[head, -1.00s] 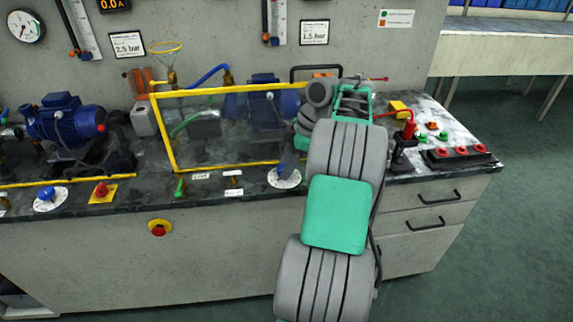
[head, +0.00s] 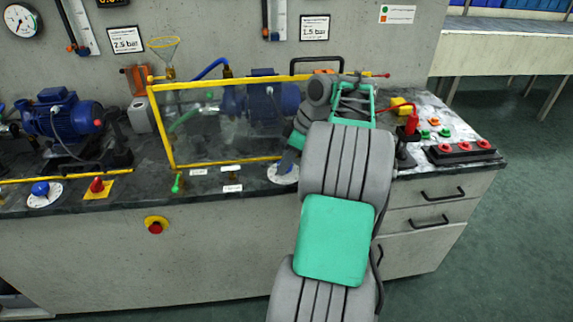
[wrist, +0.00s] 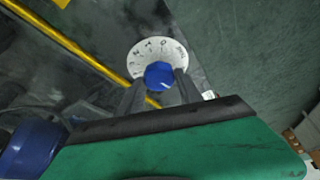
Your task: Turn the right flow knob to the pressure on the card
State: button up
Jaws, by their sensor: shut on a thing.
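The right flow knob (wrist: 159,76) is blue and round, on a white dial plate (wrist: 148,51) with dark marks around its edge. In the wrist view my gripper (wrist: 160,82) has one finger on each side of the knob and is shut on it. In the head view the dial plate (head: 281,177) shows at the bench's front edge, while my gripper and arm hide the knob. The dial marks are too small to read surely. The card (head: 314,28) on the wall above reads 1.5 bar. No gauge for this right side is visible.
A clear guard with a yellow frame (head: 215,163) stands just left of the dial, near my gripper. A blue pump motor (head: 272,101) is behind it. A black box with red sockets (head: 460,151) lies to the right. A left knob (head: 40,188) and 2.5 bar card (head: 125,40) are farther left.

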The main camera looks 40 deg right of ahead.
jog(key=shift+a+m+t+h+b, duration=0.15)
jog(key=shift+m+h+b, duration=0.25)
jog(key=shift+m, duration=0.5)
jog(key=shift+d+m+t+h+b, duration=0.15)
jog(key=shift+m+b, duration=0.3)
jog(key=shift+m, duration=0.45)
jog(key=o, duration=1.4)
jog(key=p+v, duration=0.2)
jog(key=v, duration=0.5)
jog(key=shift+s+a+r+p, duration=0.1)
jog(key=shift+s+r+p, duration=0.15)
jog(key=shift+r+p, duration=0.1)
